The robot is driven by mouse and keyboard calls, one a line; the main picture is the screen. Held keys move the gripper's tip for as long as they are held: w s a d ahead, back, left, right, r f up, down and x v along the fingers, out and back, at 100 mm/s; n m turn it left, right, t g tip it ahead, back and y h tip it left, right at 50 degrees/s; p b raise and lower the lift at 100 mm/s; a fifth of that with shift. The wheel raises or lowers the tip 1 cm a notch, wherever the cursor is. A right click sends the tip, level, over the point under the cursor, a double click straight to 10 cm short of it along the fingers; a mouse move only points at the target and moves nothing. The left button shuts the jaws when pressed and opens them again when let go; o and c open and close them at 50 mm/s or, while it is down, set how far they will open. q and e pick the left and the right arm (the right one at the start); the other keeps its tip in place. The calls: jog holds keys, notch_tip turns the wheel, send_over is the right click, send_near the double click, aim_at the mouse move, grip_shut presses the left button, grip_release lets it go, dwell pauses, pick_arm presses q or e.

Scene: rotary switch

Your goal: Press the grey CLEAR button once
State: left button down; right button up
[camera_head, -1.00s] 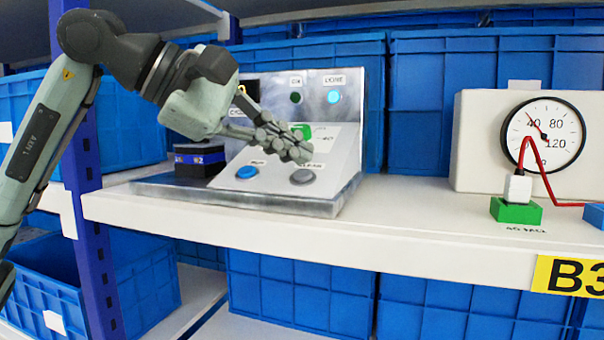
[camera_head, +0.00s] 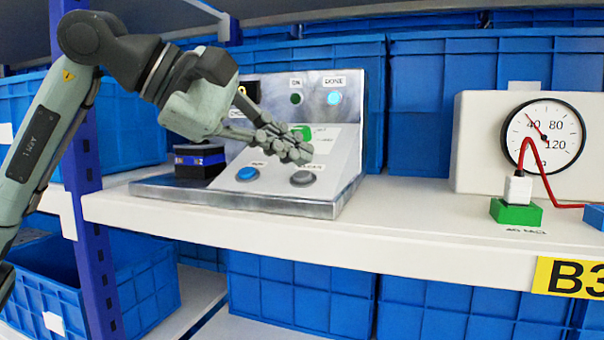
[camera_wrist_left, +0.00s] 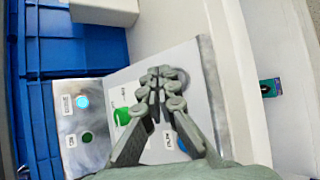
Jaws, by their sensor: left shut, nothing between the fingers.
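The round grey button (camera_head: 302,178) sits on the sloped lower panel of the metal control box, under a small label too blurred to read surely. My left gripper (camera_head: 298,152) is shut and empty. Its fingertips are just above the grey button in the head view, apart from it in the picture; the exact gap cannot be told. In the left wrist view the shut fingertips (camera_wrist_left: 165,85) cover part of the panel, and a grey ring of the button (camera_wrist_left: 183,78) shows beside them. My right gripper is not in view.
A blue button (camera_head: 247,173) is left of the grey one. A green knob (camera_head: 301,132) is partly behind the fingers. The DONE lamp (camera_head: 334,98) glows cyan; the ON lamp (camera_head: 296,98) is dark. A gauge (camera_head: 544,137) stands right; the shelf (camera_head: 400,215) between is clear.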

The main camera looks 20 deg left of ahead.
pick_arm(q)
jog(key=shift+w+f+b, duration=0.2)
jog(key=shift+f+b, duration=0.1)
jog(key=shift+f, duration=0.1)
jog(key=shift+w+f+b, duration=0.15)
jog(key=shift+f+b, duration=0.15)
jog(key=shift+f, duration=0.15)
dwell(0.6)
jog(key=shift+r, duration=0.1)
jog(key=shift+s+r+p, duration=0.3)
jog(key=shift+r+p, duration=0.35)
jog(key=shift+r, duration=0.1)
jog(key=r+p, duration=0.1)
jog(key=s+r+p, duration=0.1)
jog(key=r, duration=0.1)
jog(key=s+r+p, duration=0.1)
jog(key=shift+r+p, duration=0.3)
dwell(0.7)
